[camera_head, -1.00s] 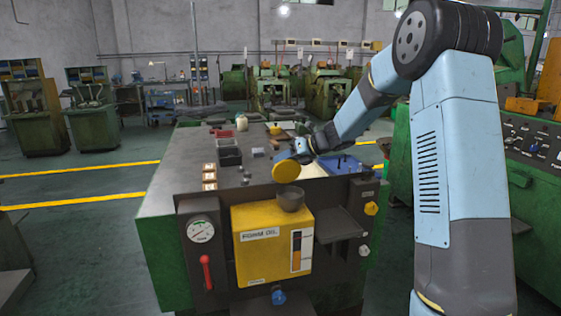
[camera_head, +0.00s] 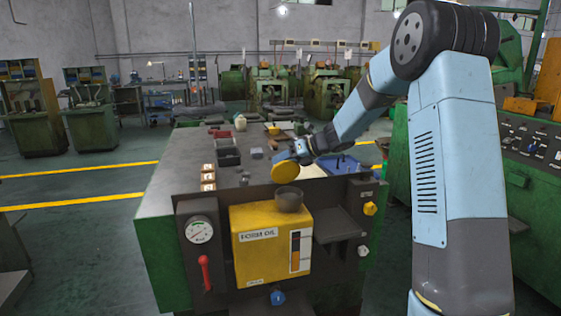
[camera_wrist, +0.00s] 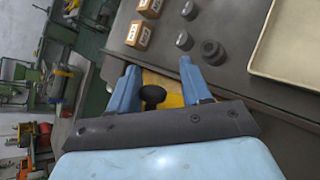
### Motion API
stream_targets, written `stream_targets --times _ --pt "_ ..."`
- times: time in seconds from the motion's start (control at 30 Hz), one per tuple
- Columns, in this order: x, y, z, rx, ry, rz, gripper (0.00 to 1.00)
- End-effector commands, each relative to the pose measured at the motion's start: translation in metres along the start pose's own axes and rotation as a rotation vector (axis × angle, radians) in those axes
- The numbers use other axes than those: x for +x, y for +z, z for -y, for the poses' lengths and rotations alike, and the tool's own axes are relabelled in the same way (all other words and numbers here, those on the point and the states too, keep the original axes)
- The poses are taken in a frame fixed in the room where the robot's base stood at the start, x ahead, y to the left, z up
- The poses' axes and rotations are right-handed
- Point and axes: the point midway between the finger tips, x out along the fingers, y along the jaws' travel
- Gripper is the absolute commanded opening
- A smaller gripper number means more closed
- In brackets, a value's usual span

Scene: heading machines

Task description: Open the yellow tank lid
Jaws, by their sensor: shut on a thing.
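The yellow tank (camera_head: 262,262), labelled FORM OIL, is fixed to the front of the green machine. Its dark round filler neck (camera_head: 289,201) stands on top, with the upper end in view. The round yellow lid (camera_head: 285,172) is above the neck, tilted and apart from most of its rim; I cannot tell whether a hinge joins them. My gripper (camera_head: 301,151) is shut on the lid from behind and above. In the wrist view, my blue fingers (camera_wrist: 157,88) stand either side of a black knob (camera_wrist: 152,94), with part of the yellow lid behind it.
Small boxes (camera_head: 208,177), dark bins (camera_head: 228,155) and a blue tray (camera_head: 340,166) lie on the grey machine top. A gauge (camera_head: 199,230) and a red lever (camera_head: 205,272) are left of the tank. The open floor is at left.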

Motion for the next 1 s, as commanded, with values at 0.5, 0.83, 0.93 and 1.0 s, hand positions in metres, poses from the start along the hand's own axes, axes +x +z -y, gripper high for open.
stream_targets --times 0.5,0.83,0.93,1.0 --pt "0.002 -0.002 -0.001 0.002 0.004 -0.003 0.51" --pt "0.001 0.000 -0.002 0.001 0.005 -0.001 0.51" --pt "-0.004 0.001 -0.002 0.000 0.004 0.000 0.51" --pt "-0.011 0.001 -0.002 0.000 0.005 0.001 0.51"
